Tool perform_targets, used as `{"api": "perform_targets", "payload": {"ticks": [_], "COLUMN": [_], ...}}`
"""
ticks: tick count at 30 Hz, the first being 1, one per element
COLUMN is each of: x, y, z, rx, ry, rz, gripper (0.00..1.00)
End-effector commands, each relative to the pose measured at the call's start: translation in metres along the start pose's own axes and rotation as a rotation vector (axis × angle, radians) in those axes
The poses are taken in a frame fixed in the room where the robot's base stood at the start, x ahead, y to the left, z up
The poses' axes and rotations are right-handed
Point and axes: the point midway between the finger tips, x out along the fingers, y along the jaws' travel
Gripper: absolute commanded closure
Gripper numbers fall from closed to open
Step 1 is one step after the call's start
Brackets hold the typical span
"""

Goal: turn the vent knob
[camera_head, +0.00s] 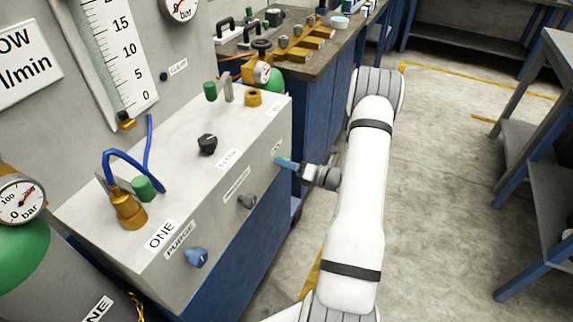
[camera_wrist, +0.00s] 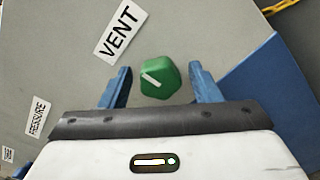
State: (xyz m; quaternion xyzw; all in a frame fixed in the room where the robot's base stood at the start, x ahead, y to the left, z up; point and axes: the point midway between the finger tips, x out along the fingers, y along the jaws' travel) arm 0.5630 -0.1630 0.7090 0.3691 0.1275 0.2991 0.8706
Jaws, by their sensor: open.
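The vent knob (camera_wrist: 160,78) is green with a white line on its face, below the VENT label (camera_wrist: 120,32) in the wrist view. My gripper (camera_wrist: 158,84) is open, with one blue finger on each side of the knob. Gaps show between the fingers and the knob, so neither finger appears to touch it. In the head view my gripper (camera_head: 283,162) is at the right end of the grey panel's front face. The vent knob is hidden there behind the fingers.
The grey box (camera_head: 175,170) also carries a blue PURGE knob (camera_head: 196,256), a grey knob (camera_head: 247,201) and a black knob (camera_head: 207,143) on top. A workbench (camera_head: 335,60) stands behind. Open floor (camera_head: 450,170) lies to the right.

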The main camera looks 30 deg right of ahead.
Motion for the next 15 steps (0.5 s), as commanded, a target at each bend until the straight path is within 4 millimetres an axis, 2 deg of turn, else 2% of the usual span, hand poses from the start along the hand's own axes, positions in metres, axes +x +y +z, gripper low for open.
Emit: {"api": "perform_targets", "payload": {"ticks": [5,15], "x": [-0.009,-0.065], "y": [0.000,0.000], "z": [0.001,0.000], "rx": [-0.001,0.000], "ry": [-0.001,-0.002], "rz": [-0.001,-0.002], "gripper": [0.43,0.43]}}
